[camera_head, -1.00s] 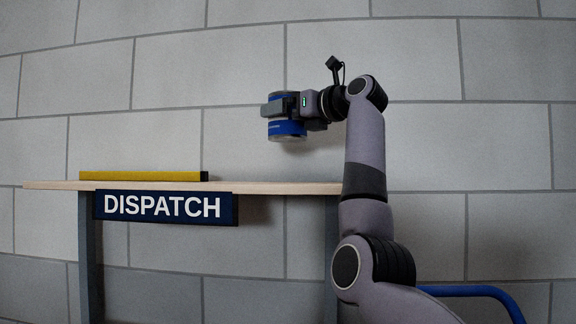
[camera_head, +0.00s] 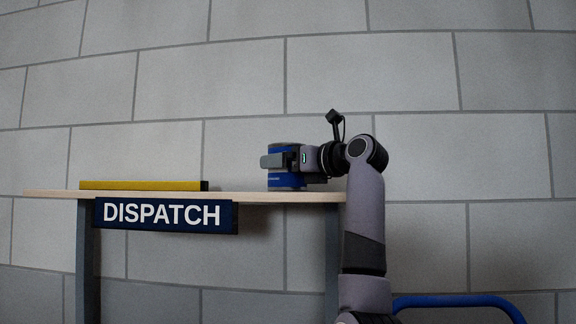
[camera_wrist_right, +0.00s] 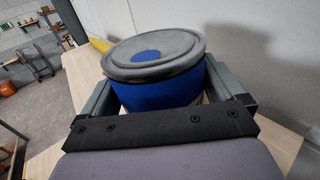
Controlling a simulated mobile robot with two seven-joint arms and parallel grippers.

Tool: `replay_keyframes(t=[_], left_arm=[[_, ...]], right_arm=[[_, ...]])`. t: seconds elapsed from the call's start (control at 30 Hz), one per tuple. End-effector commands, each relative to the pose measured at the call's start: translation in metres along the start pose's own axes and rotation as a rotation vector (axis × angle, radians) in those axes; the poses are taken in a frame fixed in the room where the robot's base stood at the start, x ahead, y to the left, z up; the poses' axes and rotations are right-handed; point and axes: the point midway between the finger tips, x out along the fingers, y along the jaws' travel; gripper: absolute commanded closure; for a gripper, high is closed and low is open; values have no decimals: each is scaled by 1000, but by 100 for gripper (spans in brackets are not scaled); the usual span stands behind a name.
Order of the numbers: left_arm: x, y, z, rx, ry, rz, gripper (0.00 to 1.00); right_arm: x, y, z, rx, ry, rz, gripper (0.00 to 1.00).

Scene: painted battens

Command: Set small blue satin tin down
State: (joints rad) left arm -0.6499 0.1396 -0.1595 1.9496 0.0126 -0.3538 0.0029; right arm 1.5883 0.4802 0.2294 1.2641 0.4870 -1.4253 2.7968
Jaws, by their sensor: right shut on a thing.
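The small blue satin tin (camera_head: 285,181) is upright at the right part of the wooden shelf (camera_head: 240,196) in the head view. Its base is at the level of the shelf top and appears to touch it. My right gripper (camera_head: 277,160) is shut around the tin's upper body, coming in from the right. In the right wrist view the tin (camera_wrist_right: 160,92) shows a grey lid with a blue spot, and it sits between the two fingers. My left gripper is not in view.
A yellow batten (camera_head: 142,185) lies along the left part of the shelf. A dark DISPATCH sign (camera_head: 165,215) hangs on the front edge. A block wall (camera_head: 420,75) stands behind. The shelf between batten and tin is clear.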

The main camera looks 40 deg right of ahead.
Motion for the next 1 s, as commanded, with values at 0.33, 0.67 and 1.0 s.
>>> replay_keyframes(t=[0.33, 0.67, 1.0], left_arm=[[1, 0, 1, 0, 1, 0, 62], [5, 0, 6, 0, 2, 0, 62], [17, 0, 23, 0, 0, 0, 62]], right_arm=[[0, 0, -2, 0, 1, -1, 0], [-19, -1, -1, -1, -5, -2, 0], [-92, -1, -1, 0, -4, -3, 0]])
